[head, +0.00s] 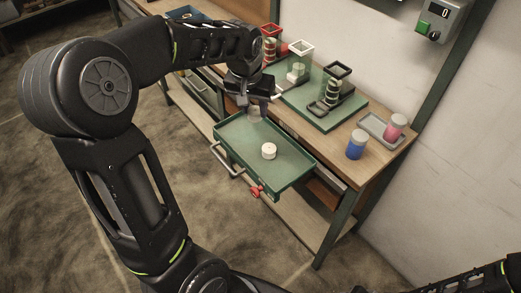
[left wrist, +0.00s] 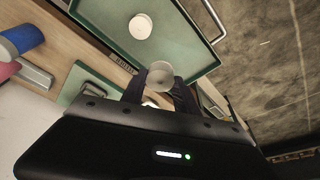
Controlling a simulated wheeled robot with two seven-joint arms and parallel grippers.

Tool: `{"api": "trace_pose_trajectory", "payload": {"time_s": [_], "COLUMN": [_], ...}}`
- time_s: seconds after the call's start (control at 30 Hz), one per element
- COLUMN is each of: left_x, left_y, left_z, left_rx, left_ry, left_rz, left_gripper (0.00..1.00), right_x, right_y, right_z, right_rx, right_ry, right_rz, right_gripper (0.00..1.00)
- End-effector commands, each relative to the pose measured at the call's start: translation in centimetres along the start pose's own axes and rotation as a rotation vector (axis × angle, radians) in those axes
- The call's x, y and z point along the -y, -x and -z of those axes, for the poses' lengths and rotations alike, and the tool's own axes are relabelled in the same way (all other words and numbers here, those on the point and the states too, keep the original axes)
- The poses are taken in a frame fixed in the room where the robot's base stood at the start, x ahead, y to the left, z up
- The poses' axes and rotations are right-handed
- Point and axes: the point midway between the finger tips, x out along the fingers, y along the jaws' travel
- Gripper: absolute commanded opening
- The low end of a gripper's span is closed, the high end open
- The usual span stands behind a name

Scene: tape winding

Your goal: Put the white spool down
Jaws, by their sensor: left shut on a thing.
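My left gripper (head: 257,106) is shut on a pale white spool (head: 254,113) above the far end of the open green drawer (head: 292,178). In the left wrist view the held white spool (left wrist: 160,76) sits between the dark fingers, its round end towards the drawer side. I cannot tell whether it touches the drawer floor. A second white spool (head: 269,151) stands alone on the drawer floor; it also shows in the left wrist view (left wrist: 140,26). My right gripper is out of view; only part of that arm shows at the lower right.
A red clip (head: 257,191) is at the drawer's front. The drawer floor is mostly clear.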

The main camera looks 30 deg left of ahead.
Motion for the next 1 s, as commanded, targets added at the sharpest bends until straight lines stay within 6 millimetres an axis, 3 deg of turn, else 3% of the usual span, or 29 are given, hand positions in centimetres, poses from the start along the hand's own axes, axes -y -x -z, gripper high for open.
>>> {"api": "trace_pose_trajectory", "payload": {"time_s": [0.23,0.53,0.87,1.0], "left_x": [0.0,0.0,0.0,0.0], "left_y": [-1.0,-5.6,-6.1,-7.2], "left_z": [-0.3,-1.6,-1.7,-2.1], "left_rx": [0.003,0.003,0.001,0.005], "left_ry": [0.000,0.000,0.001,0.000], "left_rz": [0.001,0.000,0.000,0.000], "left_gripper": [0.00,0.00,0.00,0.00], "right_x": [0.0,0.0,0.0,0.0], "right_y": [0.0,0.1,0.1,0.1], "right_z": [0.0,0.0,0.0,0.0], "right_rx": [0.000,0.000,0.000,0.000], "right_ry": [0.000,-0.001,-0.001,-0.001], "right_rz": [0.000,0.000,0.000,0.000], "right_gripper": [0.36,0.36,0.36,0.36]}}
